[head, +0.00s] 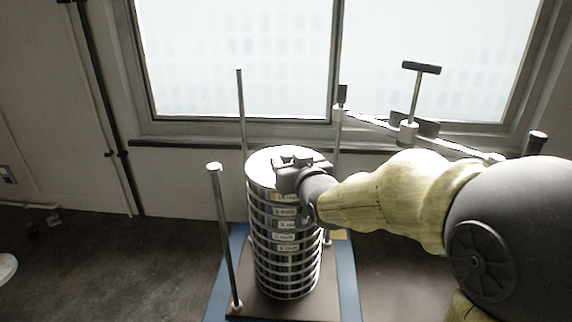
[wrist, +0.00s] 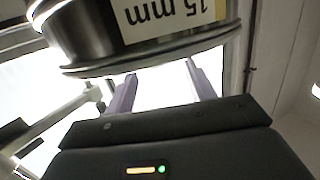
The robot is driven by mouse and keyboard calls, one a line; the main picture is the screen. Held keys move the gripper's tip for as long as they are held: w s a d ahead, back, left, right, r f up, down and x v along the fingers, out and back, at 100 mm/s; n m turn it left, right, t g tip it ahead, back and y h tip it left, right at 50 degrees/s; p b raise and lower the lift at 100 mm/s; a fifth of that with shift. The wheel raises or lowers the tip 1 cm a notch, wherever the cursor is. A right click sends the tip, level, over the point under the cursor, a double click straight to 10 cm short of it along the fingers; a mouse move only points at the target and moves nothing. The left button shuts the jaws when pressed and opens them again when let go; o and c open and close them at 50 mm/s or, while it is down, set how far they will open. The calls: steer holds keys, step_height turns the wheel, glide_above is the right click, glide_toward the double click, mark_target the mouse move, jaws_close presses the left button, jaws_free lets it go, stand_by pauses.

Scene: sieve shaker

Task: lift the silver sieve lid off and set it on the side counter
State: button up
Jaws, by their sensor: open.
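The silver sieve lid (head: 262,158) sits on top of a tall stack of silver sieves (head: 285,250) in the head view. My gripper (head: 287,165) is at the lid's top, on its right side, and covers part of it. In the wrist view, which looks upside down, the two fingers (wrist: 160,88) are apart with a bright gap between them and nothing held. A silver rim (wrist: 150,62) and the upper sieve's "15 mm" label (wrist: 170,15) are close by the fingertips. I cannot tell whether the fingers touch the lid. I cannot make out the side counter.
Upright metal rods surround the stack, one at front left (head: 225,235) and one behind (head: 241,110). A bar with a black T-handle (head: 421,68) stands at the right behind my arm. The stack stands on a blue-edged base (head: 347,285). A window is behind.

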mark_target(286, 152)
steer(key=shift+w, duration=0.1)
steer(key=shift+w+a+p, duration=0.1)
steer(key=shift+w+p, duration=0.6)
steer(key=shift+p, duration=0.1)
steer(key=p+x, duration=0.1)
steer(key=x, duration=0.2)
steer(key=shift+d+p, duration=0.25)
steer(key=shift+p, duration=0.15)
steer(key=shift+w+a+f, duration=0.15)
steer(key=shift+w, duration=0.25)
steer(key=c, duration=1.1)
steer(key=shift+c, duration=0.2)
